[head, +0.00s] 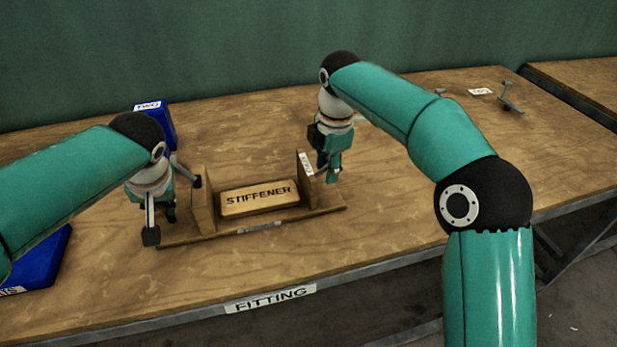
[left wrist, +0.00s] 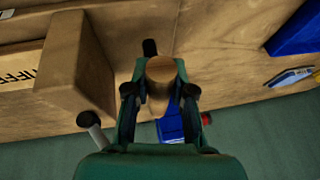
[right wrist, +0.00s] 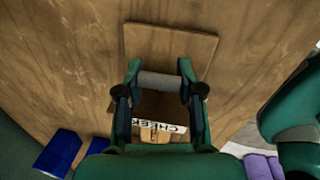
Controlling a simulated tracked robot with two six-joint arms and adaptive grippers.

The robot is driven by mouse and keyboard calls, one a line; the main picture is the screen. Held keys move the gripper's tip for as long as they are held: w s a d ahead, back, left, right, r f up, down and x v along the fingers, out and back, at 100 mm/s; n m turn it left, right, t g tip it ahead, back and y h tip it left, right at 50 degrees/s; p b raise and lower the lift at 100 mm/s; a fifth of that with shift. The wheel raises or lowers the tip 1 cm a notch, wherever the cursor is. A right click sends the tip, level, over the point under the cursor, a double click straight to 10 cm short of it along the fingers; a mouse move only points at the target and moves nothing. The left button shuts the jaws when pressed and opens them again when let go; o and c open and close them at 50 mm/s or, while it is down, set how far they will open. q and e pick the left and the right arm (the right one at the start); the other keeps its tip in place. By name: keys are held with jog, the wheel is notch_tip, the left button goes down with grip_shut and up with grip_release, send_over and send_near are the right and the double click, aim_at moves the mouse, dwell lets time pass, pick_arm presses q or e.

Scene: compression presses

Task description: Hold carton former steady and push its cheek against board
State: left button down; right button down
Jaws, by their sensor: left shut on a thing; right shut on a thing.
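The carton former's wooden base (head: 225,236) lies on the bench with a fixed upright (head: 203,200) at its left and the labelled cheek (head: 304,168) at its right. The "STIFFENER" board (head: 258,198) lies between them, with a narrow gap seeming to show on the cheek's side. My left gripper (head: 168,208) is left of the fixed upright; in the left wrist view it is shut on a round wooden post (left wrist: 160,70).
A blue box marked "TWO" (head: 155,125) stands behind my left gripper. A blue container (head: 42,262) sits at the left edge. Small grey metal tools (head: 511,102) and a white label (head: 480,91) lie back right. The bench between these and the former is clear.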

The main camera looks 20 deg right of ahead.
jog(key=shift+s+a+f, duration=0.1)
jog(key=shift+a+f, duration=0.05)
jog(key=shift+a, duration=1.15)
jog(key=c, duration=0.7)
grip_release()
jog(key=shift+o, duration=0.2)
jog(key=shift+r, duration=0.2)
notch_tip(320, 180, up, 11)
jog(key=s, duration=0.1)
jog(key=shift+s+d+r, duration=0.15)
jog(key=shift+s+r, duration=0.05)
jog(key=shift+s, duration=0.05)
